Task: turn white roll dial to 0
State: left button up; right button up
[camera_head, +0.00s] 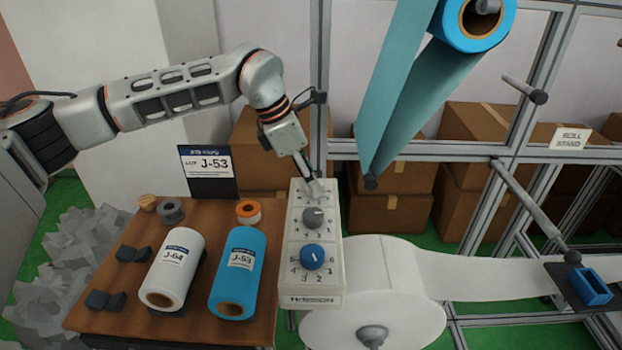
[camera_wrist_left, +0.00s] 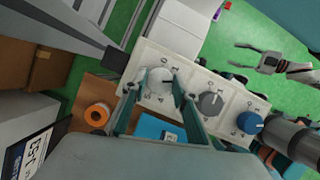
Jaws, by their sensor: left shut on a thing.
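The control panel labelled TENSION (camera_head: 316,277) has a column of three dials. The white dial (camera_wrist_left: 159,80) is at its far end, with a grey dial (camera_head: 314,217) and a blue dial (camera_head: 312,256) nearer to me. My left gripper (camera_head: 314,188) reaches down to the white dial and mostly hides it in the head view. In the left wrist view the left gripper's fingers (camera_wrist_left: 154,92) stand on either side of the white dial, shut on it. Which number it points to is not readable. My right gripper (camera_wrist_left: 250,58) shows in the left wrist view, open, empty and away from the panel.
A wooden table (camera_head: 205,325) left of the panel holds a white roll (camera_head: 172,265), a blue roll (camera_head: 240,275) and small spools. A large white roll (camera_head: 375,260) lies right of the panel. Teal web (camera_head: 395,90) hangs from above beside a metal frame post (camera_head: 320,90).

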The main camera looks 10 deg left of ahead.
pick_arm(q)
jog(key=n, duration=0.2)
jog(key=n+t+y+b, duration=0.1)
jog(key=n, duration=0.1)
jog(key=shift+s+d+n+t, duration=0.1)
jog(key=shift+s+n+t, duration=0.05)
jog(key=shift+n+t, duration=0.2)
jog(key=n+y+b, duration=0.1)
jog(key=n, duration=0.2)
jog(key=shift+n+t, duration=0.25)
jog(key=shift+n, duration=0.1)
jog(key=n+y, duration=0.1)
jog(key=n, duration=0.1)
jog(key=shift+d+n+b, duration=0.15)
jog(key=shift+n+b, duration=0.2)
jog(key=shift+n, duration=0.05)
jog(key=shift+n+y, duration=1)
jog(key=shift+n, duration=0.9)
jog(key=o, duration=1.1)
